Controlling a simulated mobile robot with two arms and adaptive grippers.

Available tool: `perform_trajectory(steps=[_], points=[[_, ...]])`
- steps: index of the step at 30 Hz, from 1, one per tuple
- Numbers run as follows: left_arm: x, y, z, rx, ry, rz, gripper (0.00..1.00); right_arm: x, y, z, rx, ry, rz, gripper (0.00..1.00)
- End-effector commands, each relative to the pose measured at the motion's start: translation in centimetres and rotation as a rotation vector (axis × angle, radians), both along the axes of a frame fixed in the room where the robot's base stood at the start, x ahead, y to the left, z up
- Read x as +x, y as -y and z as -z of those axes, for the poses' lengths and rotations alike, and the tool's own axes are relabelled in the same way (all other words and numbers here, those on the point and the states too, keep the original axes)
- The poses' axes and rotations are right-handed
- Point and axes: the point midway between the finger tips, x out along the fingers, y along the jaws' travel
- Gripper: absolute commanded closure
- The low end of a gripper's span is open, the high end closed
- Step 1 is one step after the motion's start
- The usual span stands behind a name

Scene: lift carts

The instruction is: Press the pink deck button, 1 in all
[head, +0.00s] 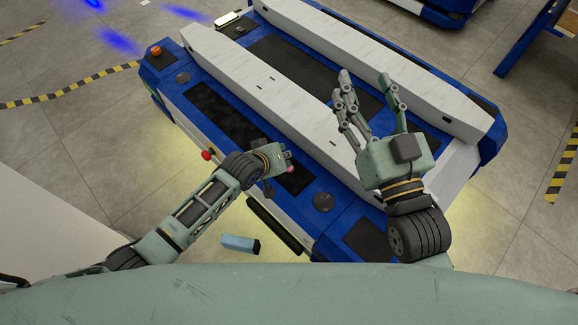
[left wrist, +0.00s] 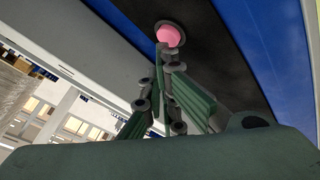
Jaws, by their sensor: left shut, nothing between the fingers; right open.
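The pink deck button (head: 291,169) shows in the head view as a small spot just beside the tip of my left gripper (head: 284,160). In the left wrist view the pink button (left wrist: 167,35) is round and sits in a dark ring on the black strip of the cart deck. The shut fingertips of my left gripper (left wrist: 164,50) are right at the button's lower edge in that view; I cannot tell whether they touch it. My right gripper (head: 370,92) is open and empty above the cart's right part.
The blue and white lift cart (head: 355,235) carries two long white rails. A red knob (head: 208,154) is on its near left side and an orange one (head: 156,51) at its far left corner. A blue box (head: 240,244) lies on the floor.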

Motion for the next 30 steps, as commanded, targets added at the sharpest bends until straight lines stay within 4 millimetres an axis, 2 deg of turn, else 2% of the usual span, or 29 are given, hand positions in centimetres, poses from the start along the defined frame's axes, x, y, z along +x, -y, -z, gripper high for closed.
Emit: perform_trajectory(steps=[30], points=[[0.01, 0.05, 0.62, -0.002, 0.000, -0.001, 1.00, -0.16, -0.03, -0.52, 0.008, 0.030, -0.001, 0.47]])
